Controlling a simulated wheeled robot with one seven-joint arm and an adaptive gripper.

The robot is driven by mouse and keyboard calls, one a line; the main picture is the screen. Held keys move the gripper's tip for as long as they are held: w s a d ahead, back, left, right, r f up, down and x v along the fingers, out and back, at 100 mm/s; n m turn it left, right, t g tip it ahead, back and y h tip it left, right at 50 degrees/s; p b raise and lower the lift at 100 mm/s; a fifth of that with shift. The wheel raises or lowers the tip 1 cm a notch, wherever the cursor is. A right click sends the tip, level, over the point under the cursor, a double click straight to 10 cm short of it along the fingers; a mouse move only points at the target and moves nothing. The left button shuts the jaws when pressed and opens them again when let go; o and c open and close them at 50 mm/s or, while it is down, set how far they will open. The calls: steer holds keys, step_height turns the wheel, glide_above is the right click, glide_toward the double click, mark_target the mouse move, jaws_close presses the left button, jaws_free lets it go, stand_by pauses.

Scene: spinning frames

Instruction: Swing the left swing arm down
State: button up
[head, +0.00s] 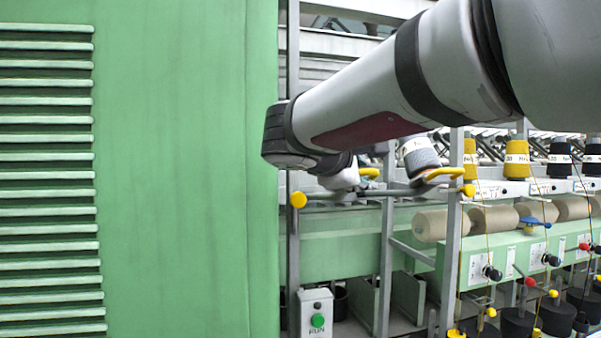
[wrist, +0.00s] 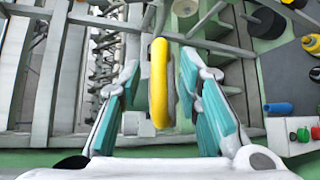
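A yellow handle (wrist: 158,82) stands between the two teal finger pads of my gripper (wrist: 159,62) in the wrist view. My gripper is open, with a visible gap on the left of the handle and a narrower one on the right. In the head view my gripper (head: 343,178) is partly hidden behind my arm, beside a small yellow handle (head: 369,172). A second, longer yellow handle (head: 445,173) is to its right. A grey bar (head: 340,194) with a yellow knob (head: 298,199) runs below. Which swing arm the gripped-around handle belongs to is hard to tell.
A large green cabinet (head: 180,170) fills the left. Grey posts (head: 387,250) stand near my gripper. A control box (head: 317,314) with a green button is below. Yarn bobbins (head: 495,220) and spools line the green machine on the right.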

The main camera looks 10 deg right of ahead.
jaws_close()
steer(key=shift+f, duration=0.15)
step_height(320, 180, down, 20)
steer(key=m+t+h+b, duration=0.1)
steer(key=m+t+b, duration=0.1)
steer(key=b, duration=2.6)
steer(key=shift+m+t, duration=0.4)
steer(key=shift+s+f+b, duration=0.1)
steer(key=shift+b, duration=0.2)
jaws_free()
